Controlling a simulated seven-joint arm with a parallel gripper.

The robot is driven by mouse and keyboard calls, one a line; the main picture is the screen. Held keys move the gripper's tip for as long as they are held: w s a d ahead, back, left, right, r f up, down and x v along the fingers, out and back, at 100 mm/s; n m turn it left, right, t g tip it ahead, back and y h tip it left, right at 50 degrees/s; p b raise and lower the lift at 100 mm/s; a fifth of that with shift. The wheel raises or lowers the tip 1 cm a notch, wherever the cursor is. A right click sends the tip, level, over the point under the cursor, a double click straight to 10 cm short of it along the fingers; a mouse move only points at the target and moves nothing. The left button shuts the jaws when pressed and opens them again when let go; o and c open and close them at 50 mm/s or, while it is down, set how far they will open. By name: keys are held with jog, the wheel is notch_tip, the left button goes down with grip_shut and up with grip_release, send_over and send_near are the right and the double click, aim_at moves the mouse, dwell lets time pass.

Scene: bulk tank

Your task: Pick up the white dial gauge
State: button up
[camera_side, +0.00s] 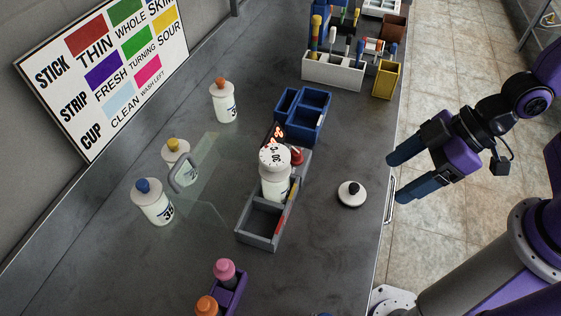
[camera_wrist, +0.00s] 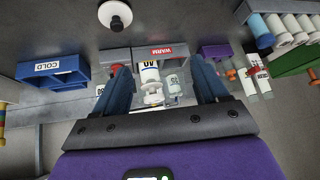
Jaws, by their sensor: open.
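A white round piece with a numbered face (camera_side: 275,157) sits on top of a white bottle (camera_side: 274,185) in the grey tray (camera_side: 258,240); it looks like a dial. A separate white disc with a black knob (camera_side: 351,193) lies on the bench right of the tray, and it also shows at the top of the wrist view (camera_wrist: 115,15). I cannot tell for certain which is the dial gauge. My gripper (camera_side: 396,180) is open and empty, right of the disc and apart from it. Its two blue fingers (camera_wrist: 163,82) frame the tray area in the wrist view.
A blue divided box (camera_side: 304,112) stands behind the grey tray, reading COLD in the wrist view (camera_wrist: 55,70). A clear panel with a handle (camera_side: 186,175) and several capped bottles stand left. A tool rack (camera_side: 333,72) stands at the back. Bench around the disc is clear.

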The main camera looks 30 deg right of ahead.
jog(key=w+a+m+t+y, duration=0.1)
jog(key=w+a+t+y, duration=0.2)
jog(key=w+a+t, duration=0.15)
jog(key=y, duration=0.1)
send_near(265, 162)
jog(key=shift+w+a+f, duration=0.7)
jog(key=shift+w+f, duration=0.55)
jog(key=shift+f, duration=0.9)
jog(key=shift+w+a+f+t, duration=0.4)
jog(key=shift+w+a+t, duration=0.2)
jog(key=shift+a, duration=0.2)
jog(key=shift+w, duration=0.1)
jog(key=shift+x, duration=2.6)
